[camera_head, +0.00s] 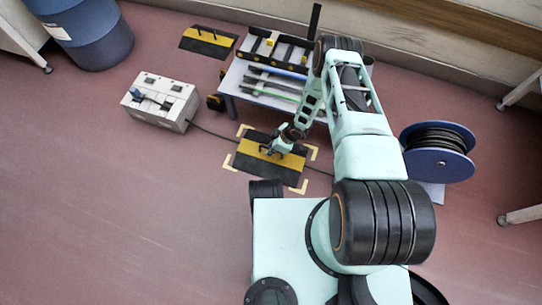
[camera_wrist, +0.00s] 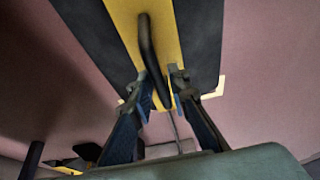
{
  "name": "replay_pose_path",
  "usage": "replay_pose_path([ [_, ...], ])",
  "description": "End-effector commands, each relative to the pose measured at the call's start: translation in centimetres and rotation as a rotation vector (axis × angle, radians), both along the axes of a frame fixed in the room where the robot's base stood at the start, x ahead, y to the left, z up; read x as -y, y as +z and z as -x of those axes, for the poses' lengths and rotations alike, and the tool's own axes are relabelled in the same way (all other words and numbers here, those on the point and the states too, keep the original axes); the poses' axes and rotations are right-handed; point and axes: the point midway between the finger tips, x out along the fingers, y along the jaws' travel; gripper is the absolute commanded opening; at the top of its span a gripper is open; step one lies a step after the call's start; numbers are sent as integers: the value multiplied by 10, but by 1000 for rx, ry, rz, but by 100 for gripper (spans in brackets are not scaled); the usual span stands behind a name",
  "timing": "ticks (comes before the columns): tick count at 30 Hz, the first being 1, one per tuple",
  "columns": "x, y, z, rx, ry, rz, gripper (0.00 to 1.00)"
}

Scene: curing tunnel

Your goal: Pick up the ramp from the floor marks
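The ramp (camera_head: 262,165), a black plate with a yellow band across its middle, lies inside pale yellow corner marks (camera_head: 297,187) on the floor. It also fills the top of the wrist view (camera_wrist: 195,35). A dark bar handle (camera_wrist: 150,55) stands up from its yellow band. My gripper (camera_head: 278,147) is down over the ramp. In the wrist view my gripper (camera_wrist: 163,85) has one finger on each side of the handle, with narrow gaps, so it looks open around it. The head view hides part of the handle behind the gripper.
A grey control box (camera_head: 160,102) stands left, its cable (camera_head: 213,133) running toward the ramp. A low cart (camera_head: 262,92) behind carries bars. A similar ramp (camera_head: 207,41) lies at the back. A blue cable reel (camera_head: 437,151) stands right, a blue drum (camera_head: 93,35) far left. Front-left floor is clear.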

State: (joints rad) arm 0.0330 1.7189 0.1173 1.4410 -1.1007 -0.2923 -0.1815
Motion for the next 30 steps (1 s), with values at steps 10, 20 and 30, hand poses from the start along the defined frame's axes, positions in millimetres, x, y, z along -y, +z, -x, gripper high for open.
replay_pose_path([
  [10, 0, 0, 0, 0, 0, 0, 0],
  [20, -1, 2, -2, 3, 0, -2, 0],
  [30, -2, 8, -3, 4, 0, -2, 0],
])
